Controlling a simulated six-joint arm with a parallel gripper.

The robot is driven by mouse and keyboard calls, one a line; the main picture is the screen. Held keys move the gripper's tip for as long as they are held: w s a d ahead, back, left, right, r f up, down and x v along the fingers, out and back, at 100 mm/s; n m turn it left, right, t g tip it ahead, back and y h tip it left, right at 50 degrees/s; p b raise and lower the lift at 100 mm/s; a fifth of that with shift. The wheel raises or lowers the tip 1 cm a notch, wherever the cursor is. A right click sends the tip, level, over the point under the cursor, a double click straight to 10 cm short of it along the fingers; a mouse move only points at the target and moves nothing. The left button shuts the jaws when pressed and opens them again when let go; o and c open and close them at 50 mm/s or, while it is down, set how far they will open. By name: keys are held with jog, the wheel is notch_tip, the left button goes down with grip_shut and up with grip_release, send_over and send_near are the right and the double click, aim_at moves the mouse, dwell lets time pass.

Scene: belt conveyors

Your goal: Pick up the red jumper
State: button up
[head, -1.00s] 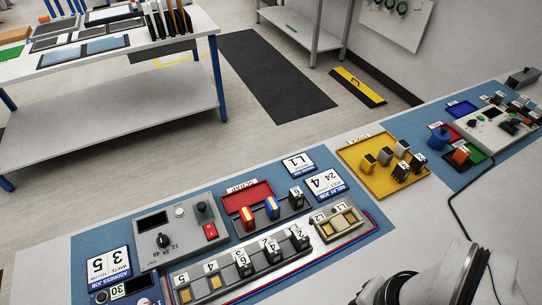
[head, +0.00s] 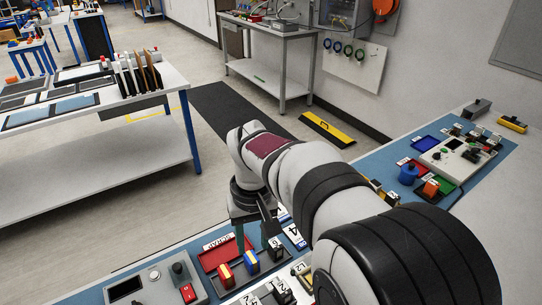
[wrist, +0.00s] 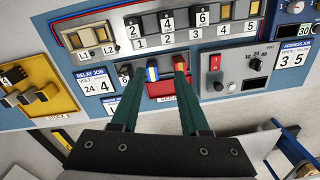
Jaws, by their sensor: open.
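The red jumper (head: 226,275) stands upright in a dark rack in front of the red scrap tray, left of a blue jumper (head: 251,262). In the wrist view the red jumper (wrist: 180,64) shows just beyond the tip of the right-hand finger, which partly hides it. In the head view my gripper (head: 253,238) hangs over the scrap tray area. I cannot tell whether a finger touches anything.
The scrap tray (head: 211,256) lies behind the rack. A relay marked 6 (head: 275,247) stands right of the blue jumper. A numbered socket strip (wrist: 190,36) and a grey switch panel (wrist: 233,68) are close by. My arm hides much of the bench in the head view.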

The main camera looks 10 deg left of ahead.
aim_at(225, 271)
jog(key=w+a+f+n, duration=0.25)
jog(key=a+f, duration=0.35)
jog(key=a, duration=0.3)
jog(key=shift+n, duration=0.35)
jog(key=f, duration=0.9)
jog(key=s+f, duration=0.1)
jog(key=f, duration=0.4)
jog(key=shift+d+f, duration=0.1)
jog(key=shift+d, duration=0.2)
grip_shut()
